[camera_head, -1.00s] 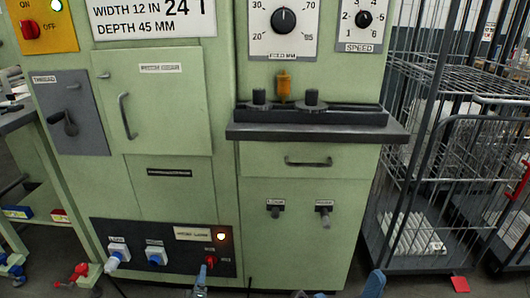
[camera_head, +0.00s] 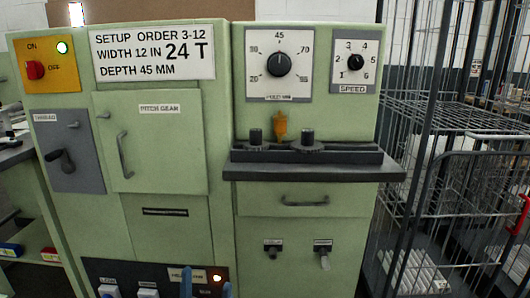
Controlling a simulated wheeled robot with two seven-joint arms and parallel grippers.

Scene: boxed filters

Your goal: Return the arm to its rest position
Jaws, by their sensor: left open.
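My left gripper (camera_head: 207,282) shows only as two blue fingertips at the bottom edge. They stand apart, in front of the machine's dark lower panel, with nothing visible between them. The rest of that arm is below the picture. My right gripper is not in view. The pale green machine (camera_head: 180,226) fills the middle, with a sign (camera_head: 152,50) reading SETUP ORDER 3-12, WIDTH 12 IN, 24 T, DEPTH 45 MM. Its large dial (camera_head: 280,63) points up towards 45. The speed knob (camera_head: 355,62) is at upper right.
A grey ledge (camera_head: 314,172) juts from the machine, with an orange piece (camera_head: 279,125) and two black knobs on its bar. The pitch gear door (camera_head: 150,150) is closed. A lit lamp (camera_head: 217,278) is close to the fingertips. A wire cage trolley (camera_head: 450,180) stands at right.

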